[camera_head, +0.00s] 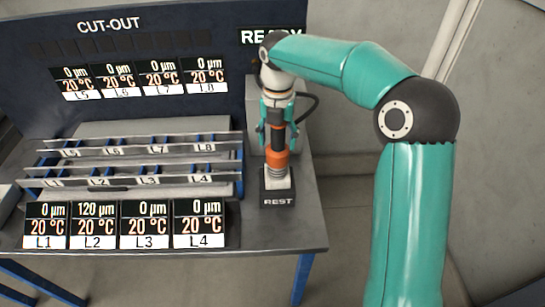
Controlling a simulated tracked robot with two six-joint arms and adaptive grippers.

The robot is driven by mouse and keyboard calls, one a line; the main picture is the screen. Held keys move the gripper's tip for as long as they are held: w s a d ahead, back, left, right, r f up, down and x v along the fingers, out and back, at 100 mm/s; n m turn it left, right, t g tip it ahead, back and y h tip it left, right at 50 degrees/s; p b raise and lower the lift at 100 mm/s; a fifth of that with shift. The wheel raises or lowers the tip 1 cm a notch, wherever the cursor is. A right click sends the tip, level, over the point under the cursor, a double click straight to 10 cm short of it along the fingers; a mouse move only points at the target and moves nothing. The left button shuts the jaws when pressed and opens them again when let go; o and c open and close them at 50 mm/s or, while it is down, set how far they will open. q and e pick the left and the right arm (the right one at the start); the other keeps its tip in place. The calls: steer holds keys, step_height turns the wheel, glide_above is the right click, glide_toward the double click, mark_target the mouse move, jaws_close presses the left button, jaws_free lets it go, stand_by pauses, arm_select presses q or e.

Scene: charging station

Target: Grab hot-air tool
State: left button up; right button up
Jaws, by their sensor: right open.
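The hot-air tool (277,159) stands upright in the block marked REST (278,198) near the table's right side. It has an orange lower part and a dark upper body, with a dark cable looping off to the right. My right gripper (275,140) reaches down from above with its teal fingers on either side of the tool's dark body. The fingers are open, and I cannot tell whether either touches the tool. The top of the tool is hidden by the gripper. My left gripper is not in view.
A rack with slots L1 to L8 (140,166) stands left of the tool. Displays (125,224) line the table's front, and more sit on the dark CUT-OUT panel (150,40) behind. A grey box (259,104) stands behind the tool. The tabletop front right (285,232) is clear.

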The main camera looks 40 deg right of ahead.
steer(key=shift+f, duration=0.3)
jaws_close()
steer(key=shift+r, duration=0.1)
stand_by(0.4)
